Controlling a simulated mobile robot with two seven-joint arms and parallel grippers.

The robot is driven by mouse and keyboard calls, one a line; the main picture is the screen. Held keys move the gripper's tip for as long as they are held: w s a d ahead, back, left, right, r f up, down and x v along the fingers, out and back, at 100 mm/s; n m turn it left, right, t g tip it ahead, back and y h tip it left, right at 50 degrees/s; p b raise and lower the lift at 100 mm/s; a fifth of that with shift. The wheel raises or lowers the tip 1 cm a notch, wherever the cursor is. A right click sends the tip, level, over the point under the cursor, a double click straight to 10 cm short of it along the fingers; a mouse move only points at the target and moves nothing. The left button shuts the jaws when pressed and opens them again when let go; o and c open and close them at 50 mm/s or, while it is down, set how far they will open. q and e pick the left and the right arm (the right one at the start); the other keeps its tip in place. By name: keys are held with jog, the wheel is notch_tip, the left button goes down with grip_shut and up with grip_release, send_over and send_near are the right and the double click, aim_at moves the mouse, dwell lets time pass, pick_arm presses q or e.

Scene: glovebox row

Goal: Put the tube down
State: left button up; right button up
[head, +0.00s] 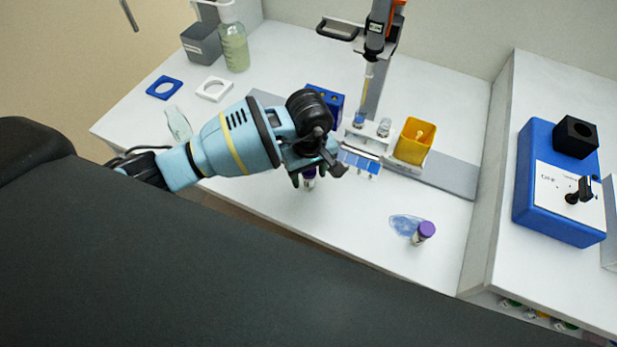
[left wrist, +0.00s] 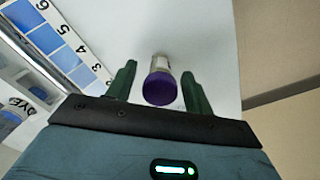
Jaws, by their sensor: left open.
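The tube with a purple cap (left wrist: 160,88) stands between the fingers of my left gripper (left wrist: 158,85) in the left wrist view, with a gap on each side. In the head view the tube (head: 309,180) shows just under my left gripper (head: 317,174), partly hidden by it, at the bench's front part. The left gripper is open around the tube. Another purple-capped tube (head: 424,232) stands on the bench to the right, beside a blue patch. My right gripper is not in view.
A blue numbered strip (head: 360,163) lies close to the left gripper. Behind are a yellow container (head: 414,141), a blue block (head: 326,97) and a pipette on a stand (head: 376,40). A blue device (head: 560,190) sits at right. The bench (head: 350,215) is clear between the two tubes.

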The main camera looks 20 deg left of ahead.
pick_arm(q)
notch_tip(320, 180, up, 10)
jog(key=shift+f, duration=0.25)
dwell(0.3)
